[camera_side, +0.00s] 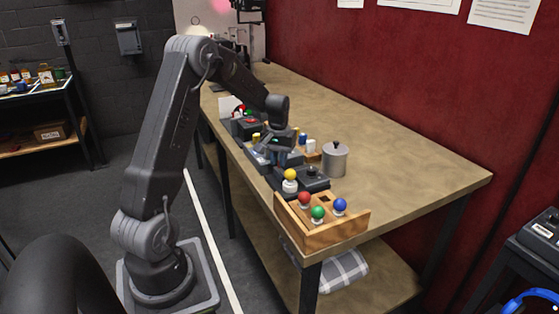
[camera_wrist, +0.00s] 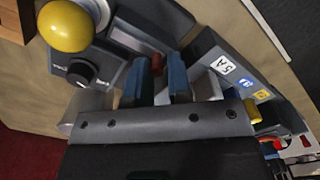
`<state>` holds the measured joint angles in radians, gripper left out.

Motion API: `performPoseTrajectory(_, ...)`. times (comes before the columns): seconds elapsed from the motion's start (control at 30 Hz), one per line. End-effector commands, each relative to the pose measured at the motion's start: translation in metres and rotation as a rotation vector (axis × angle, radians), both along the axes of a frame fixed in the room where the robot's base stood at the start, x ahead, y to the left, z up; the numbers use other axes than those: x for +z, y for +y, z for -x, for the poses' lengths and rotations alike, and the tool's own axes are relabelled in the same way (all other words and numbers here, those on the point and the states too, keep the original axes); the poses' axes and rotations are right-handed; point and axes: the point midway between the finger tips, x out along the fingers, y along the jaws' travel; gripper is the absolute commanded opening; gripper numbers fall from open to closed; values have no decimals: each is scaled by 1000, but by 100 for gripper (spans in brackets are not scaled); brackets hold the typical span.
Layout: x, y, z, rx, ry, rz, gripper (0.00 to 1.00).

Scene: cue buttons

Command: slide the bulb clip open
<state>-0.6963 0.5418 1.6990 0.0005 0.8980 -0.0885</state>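A yellow bulb (camera_wrist: 67,25) on a white base shows at the upper left of the wrist view. In the side view the yellow bulb (camera_side: 290,174) stands upright on a dark unit near the wooden rack. My gripper (camera_wrist: 157,77) points down, with two blue fingers standing apart. A small red piece (camera_wrist: 157,62) shows between the fingertips, with a gap on each side; I cannot tell whether it is the bulb clip. In the side view my gripper (camera_side: 282,156) is over the dark units behind the yellow bulb, its tips partly hidden. No other part is clearly a clip.
A black knob (camera_wrist: 78,72) is on the grey unit beside the bulb. A wooden rack (camera_side: 318,235) with red, green and blue bulbs stands in front. A metal pot (camera_side: 335,161) stands to the right.

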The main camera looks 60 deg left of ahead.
Motion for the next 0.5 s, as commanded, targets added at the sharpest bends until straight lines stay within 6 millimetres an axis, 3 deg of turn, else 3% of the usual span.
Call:
performPoseTrajectory(0.23, 0, 1, 1, 2, 1, -1, 39)
performPoseTrajectory(0.5, 2, 0, 0, 1, 1, 1, 39)
